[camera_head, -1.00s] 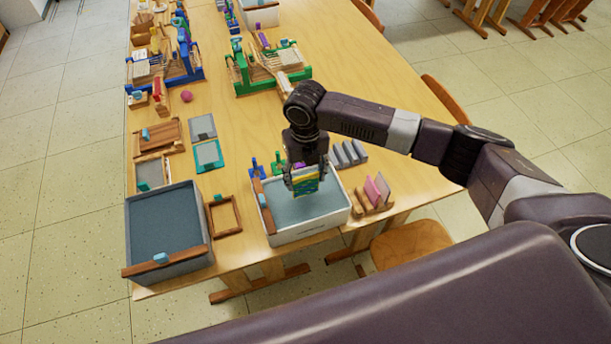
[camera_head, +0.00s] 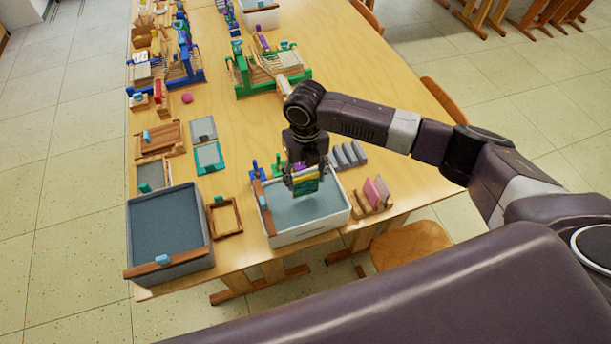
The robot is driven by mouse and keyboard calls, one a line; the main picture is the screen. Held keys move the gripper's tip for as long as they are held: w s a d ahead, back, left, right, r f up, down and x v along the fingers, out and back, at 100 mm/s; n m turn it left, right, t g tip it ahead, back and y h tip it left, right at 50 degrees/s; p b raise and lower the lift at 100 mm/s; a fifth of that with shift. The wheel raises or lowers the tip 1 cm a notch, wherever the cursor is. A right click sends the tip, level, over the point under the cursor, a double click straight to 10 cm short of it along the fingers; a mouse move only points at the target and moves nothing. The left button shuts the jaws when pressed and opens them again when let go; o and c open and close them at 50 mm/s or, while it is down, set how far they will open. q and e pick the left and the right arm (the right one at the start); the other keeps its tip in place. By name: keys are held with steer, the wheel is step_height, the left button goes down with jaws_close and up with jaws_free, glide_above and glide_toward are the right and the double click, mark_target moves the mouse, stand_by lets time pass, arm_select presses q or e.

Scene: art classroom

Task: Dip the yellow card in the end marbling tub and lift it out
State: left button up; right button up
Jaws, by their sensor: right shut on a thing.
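My right gripper (camera_head: 306,180) is shut on the yellow card (camera_head: 306,187), which shows yellow with blue-green patches. The gripper points down over a white-walled tub (camera_head: 312,231) with grey-blue liquid (camera_head: 300,211). The card hangs upright within the tub's outline; I cannot tell whether its lower edge touches the liquid. A larger grey tub (camera_head: 205,262) stands at the table's near left corner, with a wooden bar across its front. My left gripper is not in view.
A wooden rack with pink and grey cards (camera_head: 374,194) stands right of the white tub. A wooden frame (camera_head: 225,217) lies between the tubs. Grey slotted blocks (camera_head: 347,155) sit behind. Green and blue looms crowd the far table (camera_head: 370,80), whose right middle is clear.

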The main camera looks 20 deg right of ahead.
stand_by(0.3)
step_height(320, 180, up, 3)
steer(key=p, duration=0.3)
steer(key=shift+r+p, duration=0.65)
steer(key=shift+r, duration=0.6)
steer(key=shift+w, duration=0.1)
